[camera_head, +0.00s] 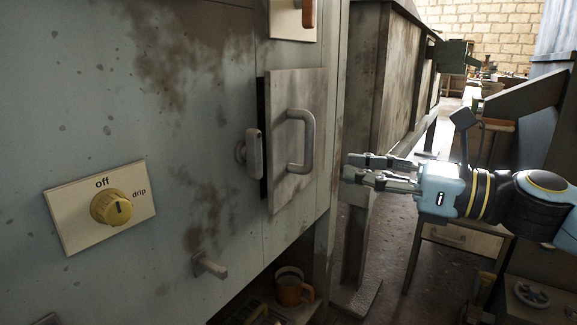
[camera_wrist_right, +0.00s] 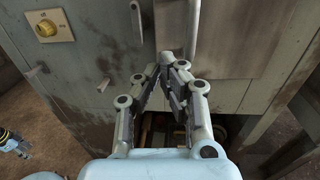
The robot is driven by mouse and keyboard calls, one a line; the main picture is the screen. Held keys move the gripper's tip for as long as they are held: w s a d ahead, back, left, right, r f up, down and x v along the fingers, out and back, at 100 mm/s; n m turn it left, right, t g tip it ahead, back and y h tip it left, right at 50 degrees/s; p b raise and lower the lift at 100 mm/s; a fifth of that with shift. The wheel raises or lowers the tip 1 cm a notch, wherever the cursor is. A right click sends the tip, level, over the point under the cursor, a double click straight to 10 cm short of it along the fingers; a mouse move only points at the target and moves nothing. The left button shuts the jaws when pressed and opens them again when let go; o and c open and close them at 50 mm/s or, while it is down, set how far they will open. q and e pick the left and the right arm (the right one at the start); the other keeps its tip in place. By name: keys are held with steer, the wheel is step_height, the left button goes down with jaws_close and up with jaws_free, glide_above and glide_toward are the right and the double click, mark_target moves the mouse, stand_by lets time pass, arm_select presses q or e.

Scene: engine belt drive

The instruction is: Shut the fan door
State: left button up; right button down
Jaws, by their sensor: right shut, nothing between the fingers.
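The fan door (camera_head: 283,190) is a grey, stained metal panel with a pale U-shaped handle (camera_head: 310,140). It stands slightly out from the cabinet front, with a dark gap along its left edge. A rounded grey latch (camera_head: 254,154) sits just left of that edge. My right gripper (camera_head: 348,168) is to the right of the door and handle, apart from them, pointing left. Its fingers are shut and empty. In the right wrist view the fingers (camera_wrist_right: 164,64) meet in front of the door's lower part (camera_wrist_right: 230,62).
A yellow knob (camera_head: 110,207) on a plate marked off and drip is on the cabinet front (camera_head: 90,110) at left. A small peg (camera_head: 209,266) sticks out below. An orange mug (camera_head: 291,290) stands low under the cabinet. Benches crowd the right side.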

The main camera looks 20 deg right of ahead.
mark_target(274, 157)
steer(key=b+x, duration=0.1)
steer(key=x, duration=0.9)
steer(key=shift+w+a+f+b, duration=0.1)
steer(key=shift+w+a+b, duration=0.15)
steer(key=shift+b, duration=0.15)
arm_select(q)
steer(key=w+d+r, duration=0.1)
steer(key=w+r, duration=0.2)
steer(key=r, duration=0.2)
steer(key=shift+d+r, duration=0.2)
steer(key=shift+r, duration=0.1)
arm_select(e)
steer(key=shift+w+a, duration=0.35)
steer(key=shift+a, duration=0.1)
steer(key=shift+w+a+r+p, duration=0.3)
steer(key=shift+w+a+p, duration=0.55)
steer(key=shift+p, duration=0.2)
arm_select(q)
steer(key=s+f, duration=0.1)
steer(key=f, duration=0.2)
steer(key=s+a+f, duration=0.1)
steer(key=f, duration=0.1)
steer(key=shift+s+a, duration=0.1)
steer(key=shift+s, duration=0.2)
arm_select(e)
steer(key=shift+f, duration=0.2)
